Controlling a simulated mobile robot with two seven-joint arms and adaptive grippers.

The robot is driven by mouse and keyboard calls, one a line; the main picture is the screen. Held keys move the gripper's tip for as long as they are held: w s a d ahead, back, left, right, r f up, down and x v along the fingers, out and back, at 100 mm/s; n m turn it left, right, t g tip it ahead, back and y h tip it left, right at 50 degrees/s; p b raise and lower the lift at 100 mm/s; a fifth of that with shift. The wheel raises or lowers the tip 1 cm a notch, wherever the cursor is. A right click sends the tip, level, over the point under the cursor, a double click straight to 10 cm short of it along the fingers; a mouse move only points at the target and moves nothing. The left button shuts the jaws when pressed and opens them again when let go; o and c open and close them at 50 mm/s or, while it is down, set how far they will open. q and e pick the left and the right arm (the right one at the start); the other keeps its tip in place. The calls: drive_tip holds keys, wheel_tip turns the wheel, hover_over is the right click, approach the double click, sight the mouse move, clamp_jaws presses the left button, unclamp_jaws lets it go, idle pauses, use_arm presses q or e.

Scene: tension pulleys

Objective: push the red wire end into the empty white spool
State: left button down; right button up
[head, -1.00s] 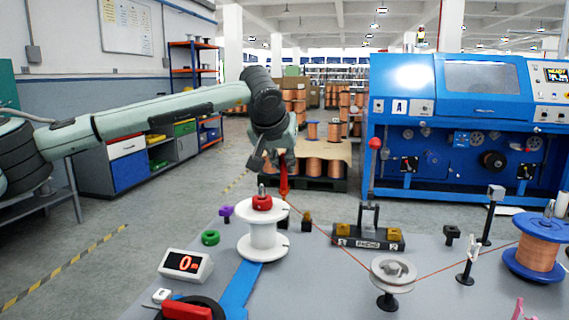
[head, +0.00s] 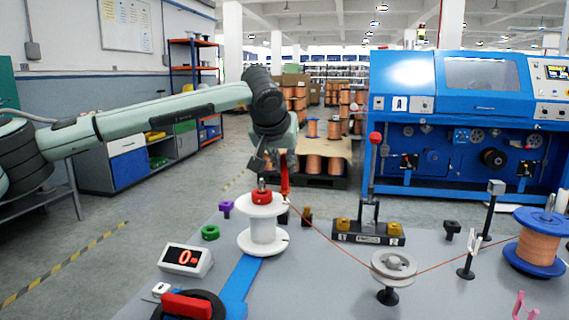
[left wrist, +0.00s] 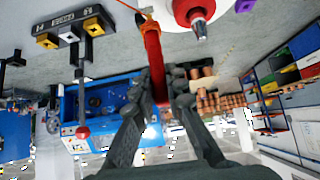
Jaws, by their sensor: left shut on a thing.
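The empty white spool (head: 263,232) stands upright on the grey table, with a red nut (head: 262,197) on top around its spindle. My left gripper (head: 283,168) is above and just behind the spool's right side, shut on the red wire end (head: 285,182). In the left wrist view, the red wire end (left wrist: 153,62) sits between the fingers of my left gripper (left wrist: 160,92), its tip close to the white flange (left wrist: 176,14). Whether it touches the spool cannot be told. My right gripper is not in view.
The copper wire runs over a grey pulley (head: 393,266) to a full blue spool (head: 538,245) at right. The front middle of the table is clear.

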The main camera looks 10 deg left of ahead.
use_arm(q)
drive_tip(key=shift+f+b, duration=0.65)
drive_tip(key=shift+f, duration=0.4)
idle(1.3)
drive_tip(key=c, duration=1.5)
unclamp_jaws()
drive_tip(key=o, duration=0.4)
drive_tip(key=shift+p+v, duration=0.65)
drive_tip(key=shift+v, duration=2.8)
